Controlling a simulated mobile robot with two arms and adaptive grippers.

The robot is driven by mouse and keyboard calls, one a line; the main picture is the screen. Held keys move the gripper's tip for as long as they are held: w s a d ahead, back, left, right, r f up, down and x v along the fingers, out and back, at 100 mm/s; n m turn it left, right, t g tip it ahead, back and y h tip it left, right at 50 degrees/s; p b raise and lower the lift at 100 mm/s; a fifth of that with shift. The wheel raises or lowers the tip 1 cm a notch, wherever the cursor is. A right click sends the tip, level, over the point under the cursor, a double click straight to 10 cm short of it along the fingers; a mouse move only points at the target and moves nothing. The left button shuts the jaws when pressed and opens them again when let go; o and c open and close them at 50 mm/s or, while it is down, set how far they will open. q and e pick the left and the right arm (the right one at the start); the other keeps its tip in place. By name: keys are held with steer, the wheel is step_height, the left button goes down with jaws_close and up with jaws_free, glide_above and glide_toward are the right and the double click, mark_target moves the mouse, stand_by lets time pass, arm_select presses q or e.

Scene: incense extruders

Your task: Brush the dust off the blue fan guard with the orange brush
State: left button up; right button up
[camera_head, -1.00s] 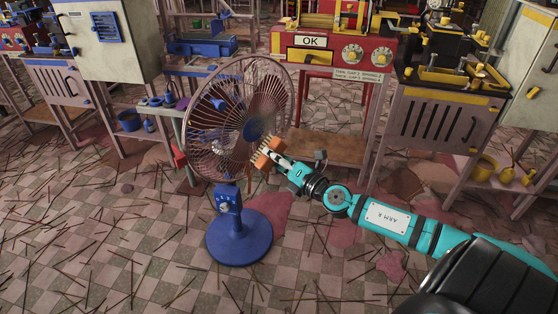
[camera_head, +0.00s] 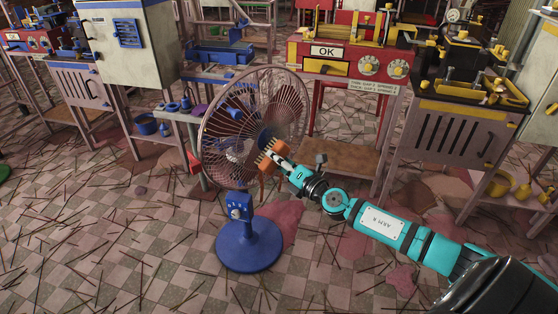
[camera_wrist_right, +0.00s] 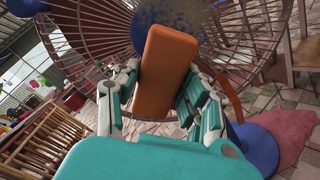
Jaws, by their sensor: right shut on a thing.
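The fan has a blue base (camera_head: 249,246) and a round wire guard (camera_head: 222,103) that looks brownish, with a blue hub. It stands upright on the tiled floor. My right gripper (camera_head: 283,164) is shut on the orange brush (camera_head: 269,157), with the bristle side toward the guard's lower right part. I cannot tell whether the bristles touch the wires. In the right wrist view the brush (camera_wrist_right: 163,70) lies between the fingers of the right gripper (camera_wrist_right: 160,100), in front of the guard (camera_wrist_right: 88,35) and its speckled blue hub (camera_wrist_right: 180,18). My left gripper is not in view.
A red machine (camera_head: 345,62) with an OK sign stands behind the fan. A grey cabinet (camera_head: 463,135) with black and yellow equipment stands at right. A small table with blue items (camera_head: 172,106) is behind left. Thin sticks litter the floor.

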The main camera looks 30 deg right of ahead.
steer(key=shift+w, duration=0.85)
stand_by(0.3)
